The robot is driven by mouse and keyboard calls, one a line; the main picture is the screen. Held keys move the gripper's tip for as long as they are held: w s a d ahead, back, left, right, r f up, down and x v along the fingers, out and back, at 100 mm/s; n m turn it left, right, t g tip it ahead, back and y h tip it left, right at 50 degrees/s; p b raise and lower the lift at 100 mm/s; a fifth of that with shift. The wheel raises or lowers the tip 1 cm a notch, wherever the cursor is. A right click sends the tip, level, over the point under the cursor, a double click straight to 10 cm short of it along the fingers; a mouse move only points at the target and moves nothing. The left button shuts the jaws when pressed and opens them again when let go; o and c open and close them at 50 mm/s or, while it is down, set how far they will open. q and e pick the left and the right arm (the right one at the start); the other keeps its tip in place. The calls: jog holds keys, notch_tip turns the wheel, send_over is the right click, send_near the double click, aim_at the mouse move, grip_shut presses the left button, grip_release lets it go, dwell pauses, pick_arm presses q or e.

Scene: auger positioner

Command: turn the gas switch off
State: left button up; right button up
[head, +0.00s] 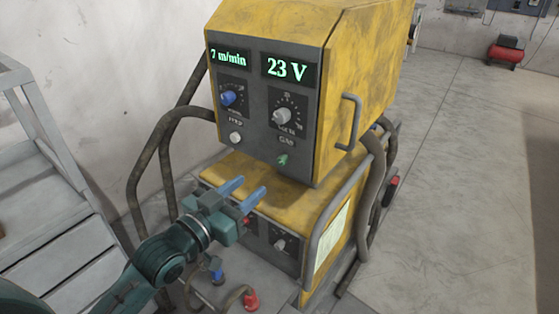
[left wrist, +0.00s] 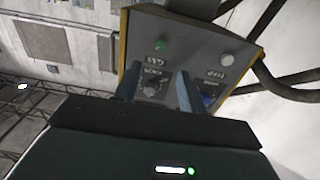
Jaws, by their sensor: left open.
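The gas switch (head: 282,160) is a small green knob under the "GAS" label, low on the grey front panel of the yellow welding unit (head: 365,60). In the left wrist view the green switch (left wrist: 160,44) shows near the top of the panel, beyond the fingers. My left gripper (head: 250,193) is open and empty, with blue fingers. It is below and left of the switch in the head view, in front of the panel and apart from it. In the left wrist view its fingers (left wrist: 157,88) overlap the lower part of the panel. My right gripper is not seen.
A blue knob (head: 228,98), a grey knob (head: 282,116) and a white button (head: 235,138) share the panel. Two displays read 7 m/min and 23 V. A lower yellow unit (head: 275,190) stands beneath. Hoses hang on both sides. Metal steps (head: 60,200) stand at left.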

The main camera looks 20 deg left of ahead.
aim_at(279, 162)
pick_arm(q)
jog(key=x, duration=1.1)
jog(key=shift+f, duration=0.1)
jog(key=shift+c, duration=0.3)
grip_shut()
